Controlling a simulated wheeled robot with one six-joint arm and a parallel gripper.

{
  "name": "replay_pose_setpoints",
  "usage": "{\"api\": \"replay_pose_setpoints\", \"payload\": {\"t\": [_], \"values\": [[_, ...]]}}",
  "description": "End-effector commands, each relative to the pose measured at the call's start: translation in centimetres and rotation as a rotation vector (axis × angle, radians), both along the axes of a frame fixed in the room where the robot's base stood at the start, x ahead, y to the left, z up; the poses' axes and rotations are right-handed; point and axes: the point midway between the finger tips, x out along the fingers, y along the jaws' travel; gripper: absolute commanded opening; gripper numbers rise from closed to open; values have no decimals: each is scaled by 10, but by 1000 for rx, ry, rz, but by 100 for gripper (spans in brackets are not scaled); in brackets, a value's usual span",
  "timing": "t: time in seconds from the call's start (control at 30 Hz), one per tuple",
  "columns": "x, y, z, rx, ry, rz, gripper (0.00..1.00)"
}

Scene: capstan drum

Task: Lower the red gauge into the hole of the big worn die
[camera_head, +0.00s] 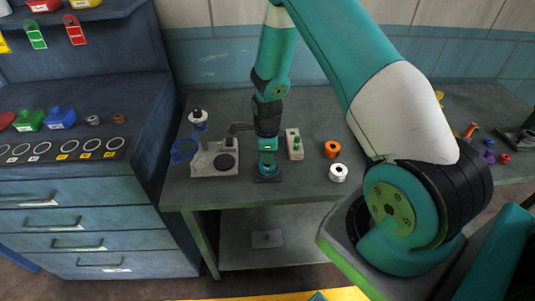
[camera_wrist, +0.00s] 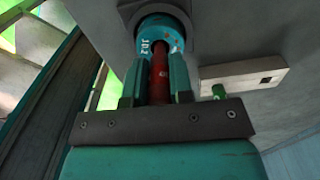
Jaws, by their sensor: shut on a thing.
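My gripper (camera_wrist: 158,88) is shut on the red gauge (camera_wrist: 159,72), a dark red rod between the two teal fingers in the wrist view. The far end of the gauge meets a teal ring with white marks (camera_wrist: 152,36), which looks like the big die. That ring sits at a dark grey base. I cannot tell whether the gauge tip is inside the hole or just in front of it. In the head view my gripper (camera_head: 267,150) points down above the teal ring (camera_head: 267,167) on the bench; the gauge is not distinguishable there.
Left of my gripper stands a grey gauge stand (camera_head: 213,162) with a blue loop. Close on the right is a pale block with a green pin (camera_head: 295,144). Farther right are an orange ring (camera_head: 331,149) and a white ring (camera_head: 338,172). The bench front edge is near.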

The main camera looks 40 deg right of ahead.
Motion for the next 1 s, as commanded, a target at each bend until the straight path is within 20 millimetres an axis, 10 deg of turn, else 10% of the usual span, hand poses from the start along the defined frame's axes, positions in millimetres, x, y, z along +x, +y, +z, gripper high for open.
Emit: {"api": "replay_pose_setpoints", "payload": {"t": [1.0], "values": [[0, 0, -5, 0, 0, 0, 0]]}}
